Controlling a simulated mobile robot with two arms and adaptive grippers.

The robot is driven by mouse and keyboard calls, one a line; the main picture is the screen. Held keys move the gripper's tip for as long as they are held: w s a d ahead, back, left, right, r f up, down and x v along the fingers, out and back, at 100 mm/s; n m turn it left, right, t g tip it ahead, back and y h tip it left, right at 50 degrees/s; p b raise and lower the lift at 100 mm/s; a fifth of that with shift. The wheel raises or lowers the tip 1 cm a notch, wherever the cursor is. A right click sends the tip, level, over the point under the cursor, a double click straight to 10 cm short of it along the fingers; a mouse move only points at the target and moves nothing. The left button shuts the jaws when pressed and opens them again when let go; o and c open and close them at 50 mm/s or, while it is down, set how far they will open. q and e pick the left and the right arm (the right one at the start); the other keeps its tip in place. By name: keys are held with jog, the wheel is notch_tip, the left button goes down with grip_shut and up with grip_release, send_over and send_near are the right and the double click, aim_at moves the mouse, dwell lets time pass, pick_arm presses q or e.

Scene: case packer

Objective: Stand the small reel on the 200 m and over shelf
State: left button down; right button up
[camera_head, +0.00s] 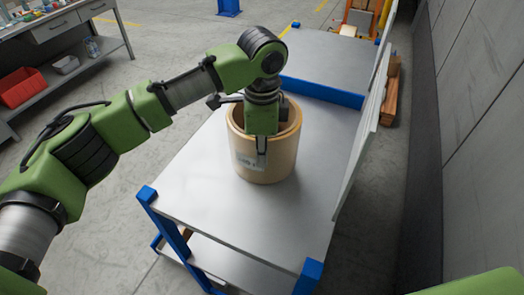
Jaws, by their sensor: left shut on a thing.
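A tan, hollow, drum-shaped reel (267,165) stands upright on the grey top of a blue-cornered table (205,180), or just above it; I cannot tell if its base touches. A pale label with dark print is on its front wall, too small to read. My left gripper (262,146) points down at the reel's near rim and is shut on its wall. One finger shows outside the front wall; the other is hidden inside. No shelf marked 200 m and over can be read here. My right gripper is out of view.
A blue rail (322,92) crosses behind the reel, with another grey surface (330,58) beyond. A pale upright panel (363,135) edges the table's right side. A bench with a red bin (22,88) stands at upper left. The table's front is clear.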

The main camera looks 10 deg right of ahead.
pick_arm(q)
jog(key=shift+r, duration=0.1)
jog(key=c, duration=2.1)
grip_release()
jog(key=shift+s, duration=0.15)
notch_tip(320, 180, up, 12)
jog(key=b, duration=0.2)
jog(key=shift+s+b, duration=0.1)
jog(key=shift+b, duration=0.2)
